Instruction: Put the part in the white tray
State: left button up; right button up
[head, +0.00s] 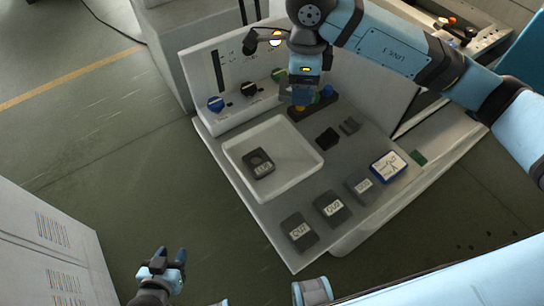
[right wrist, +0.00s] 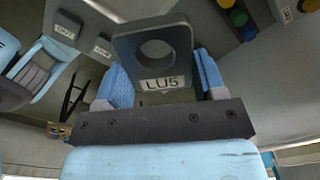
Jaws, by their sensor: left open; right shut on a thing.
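The white tray (head: 232,150) sits on the grey machine bench, left of centre. A dark block with a round hole and a pale label (head: 259,164) lies inside it. My right gripper (head: 302,98) points down beyond the tray's far edge, near the control buttons. The right wrist view shows it shut on a dark grey part with a round hole, labelled LU5 (right wrist: 158,45). In the head view I cannot make out this held part. My left gripper (head: 170,262) is open and empty, low at the left, over the floor and away from the bench.
Several labelled dark blocks stand along the bench's front, including one at the near corner (head: 299,232) and one beside it (head: 332,208). A blue-framed card (head: 388,166) lies to their right. Small black blocks (head: 327,138) are right of the tray. A grey cabinet (head: 50,245) stands lower left.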

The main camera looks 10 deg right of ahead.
aim_at(287, 153)
jog(key=a+m, duration=0.1)
jog(key=m, duration=0.2)
jog(key=s+m, duration=0.1)
jog(key=m, duration=0.2)
jog(key=a+r+m, duration=0.1)
jog(key=m, duration=0.3)
jog(key=shift+s+a, duration=0.25)
jog(key=shift+a, duration=0.05)
jog(key=shift+f, duration=0.4)
notch_tip(287, 153, down, 18)
jog(key=shift+f+p, duration=0.2)
jog(key=shift+p, duration=0.3)
jog(key=shift+f, duration=0.3)
